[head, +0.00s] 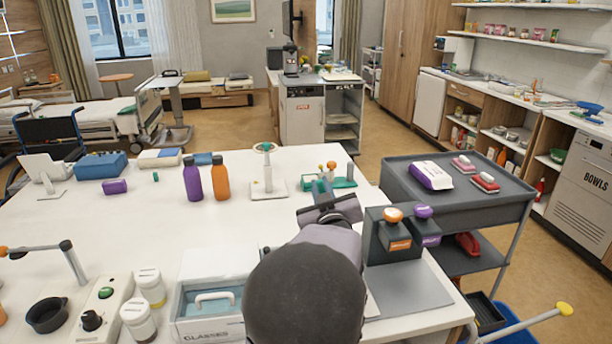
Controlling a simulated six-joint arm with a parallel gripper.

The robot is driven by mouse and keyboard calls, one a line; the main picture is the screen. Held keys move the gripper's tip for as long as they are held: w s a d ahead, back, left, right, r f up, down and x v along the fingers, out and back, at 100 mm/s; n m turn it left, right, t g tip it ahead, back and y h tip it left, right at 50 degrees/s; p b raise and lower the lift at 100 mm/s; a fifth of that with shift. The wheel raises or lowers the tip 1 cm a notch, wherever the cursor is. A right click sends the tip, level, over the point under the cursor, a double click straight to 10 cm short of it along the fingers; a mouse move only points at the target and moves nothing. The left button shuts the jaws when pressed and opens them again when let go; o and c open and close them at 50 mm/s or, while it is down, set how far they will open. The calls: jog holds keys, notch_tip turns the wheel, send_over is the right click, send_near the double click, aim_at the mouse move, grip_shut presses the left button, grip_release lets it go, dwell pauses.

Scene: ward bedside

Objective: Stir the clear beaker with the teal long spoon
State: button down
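My arm reaches forward over the white table, and its wrist end, with my gripper (325,196), is near the far edge. The arm hides most of the gripper and its fingertips, so I cannot see whether it is open or holds anything. A small teal piece (320,186) shows just beyond the wrist; I cannot tell whether it is part of the teal long spoon. A green base (344,183) with small items on it stands right beside it. I cannot make out the clear beaker; it may be hidden behind my arm.
Purple (193,180) and orange (220,178) bottles and a white stand (268,188) are left of the wrist. A dark dispenser block (400,238) stands close right. A glasses box (208,305) and white jars (150,288) are in front. A grey cart (455,205) is right.

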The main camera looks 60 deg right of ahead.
jog(key=s+r+m+p, duration=0.1)
jog(key=s+r+p, duration=0.2)
jog(key=s+p, duration=0.2)
jog(key=shift+s+d+p, duration=0.2)
jog(key=shift+s+p, duration=0.15)
jog(key=shift+p, duration=0.3)
jog(key=shift+f, duration=0.2)
jog(key=shift+w+a+f+b, duration=0.2)
jog(key=shift+f+b, duration=0.55)
jog(key=shift+f, duration=0.05)
jog(key=shift+w+a+f+b, duration=0.15)
jog(key=shift+w+f+b, duration=0.05)
jog(key=shift+f+b, duration=0.6)
jog(key=shift+w+a+f+b, duration=0.2)
jog(key=shift+f+b, duration=0.5)
jog(key=shift+f, duration=0.15)
jog(key=shift+s+d+f+b, duration=0.2)
jog(key=shift+f+b, duration=0.9)
jog(key=shift+f, duration=0.15)
jog(key=shift+s+d+f+b, duration=0.2)
jog(key=shift+f+b, duration=0.85)
jog(key=shift+f, duration=0.15)
jog(key=shift+s+d+f+b, duration=0.2)
jog(key=shift+f+b, duration=0.9)
jog(key=shift+f, duration=0.15)
